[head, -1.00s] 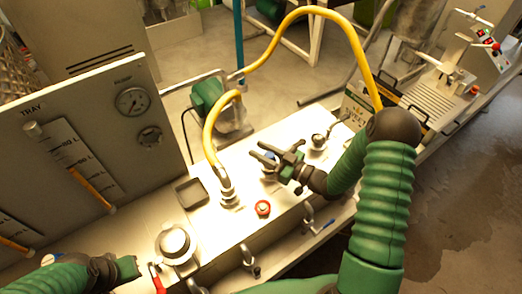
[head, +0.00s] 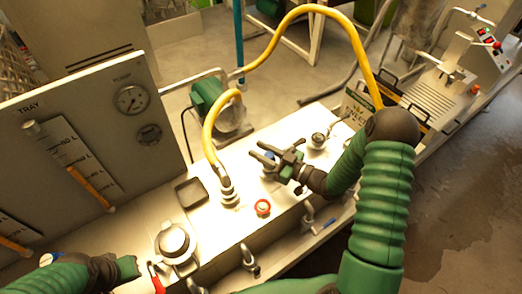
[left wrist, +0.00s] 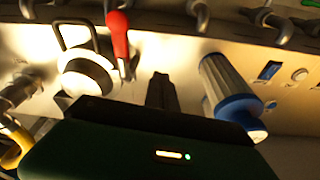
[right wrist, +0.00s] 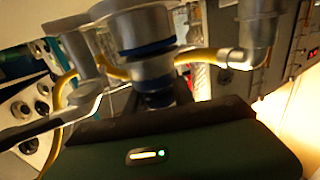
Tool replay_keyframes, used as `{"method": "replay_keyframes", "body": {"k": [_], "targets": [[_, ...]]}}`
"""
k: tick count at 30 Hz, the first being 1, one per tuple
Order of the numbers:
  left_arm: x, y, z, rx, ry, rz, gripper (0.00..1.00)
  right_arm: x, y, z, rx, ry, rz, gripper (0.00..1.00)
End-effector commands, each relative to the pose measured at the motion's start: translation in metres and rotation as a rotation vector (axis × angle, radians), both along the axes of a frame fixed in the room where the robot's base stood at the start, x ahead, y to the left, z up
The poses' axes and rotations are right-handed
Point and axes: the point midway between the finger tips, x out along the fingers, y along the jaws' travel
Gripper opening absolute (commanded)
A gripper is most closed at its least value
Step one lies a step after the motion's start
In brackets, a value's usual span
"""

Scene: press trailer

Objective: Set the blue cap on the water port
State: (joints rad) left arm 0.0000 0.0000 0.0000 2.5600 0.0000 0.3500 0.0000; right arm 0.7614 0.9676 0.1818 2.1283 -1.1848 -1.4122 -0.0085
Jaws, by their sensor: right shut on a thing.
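My right gripper (head: 266,156) is low over the white bench top, with its fingers around a small blue cap (head: 270,155). In the right wrist view the blue piece (right wrist: 157,87) shows at the fingertips, directly at a grey metal fitting with a blue band (right wrist: 143,47). I cannot tell whether the cap touches or sits on this fitting, which may be the water port. My left gripper (head: 128,268) is at the lower left, near the red lever (head: 156,280). Its fingers show as one dark column in the left wrist view, and nothing is seen in them.
A yellow hose (head: 209,130) rises from a metal fitting (head: 228,194) left of my right gripper. A ribbed cylinder with a blue collar (left wrist: 235,103) is by my left gripper.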

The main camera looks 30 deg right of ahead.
Motion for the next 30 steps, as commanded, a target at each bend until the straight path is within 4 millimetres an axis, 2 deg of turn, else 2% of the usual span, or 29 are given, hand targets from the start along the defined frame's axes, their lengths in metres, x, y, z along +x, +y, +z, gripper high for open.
{"method": "replay_keyframes", "body": {"k": [7,8,9,19,30], "targets": [[0.0,0.0,-0.005,0.0,0.0,0.0,0.0,0.0,0.0,-0.006,0.001,-0.001,0.0,0.0],[0.0,0.0,-0.004,0.0,0.0,0.0,0.0,0.0,0.0,-0.005,0.0,-0.001,0.0,0.34],[0.0,0.0,-0.004,0.0,0.0,0.0,0.0,0.0,0.0,-0.004,0.001,-0.001,0.0,0.39],[0.0,0.0,-0.004,0.0,0.0,0.0,0.0,-0.002,-0.001,-0.005,-0.001,0.001,0.0,0.39],[0.0,0.0,-0.001,0.0,0.0,0.0,0.0,-0.032,-0.019,-0.005,-0.001,0.001,-0.001,0.39]]}}
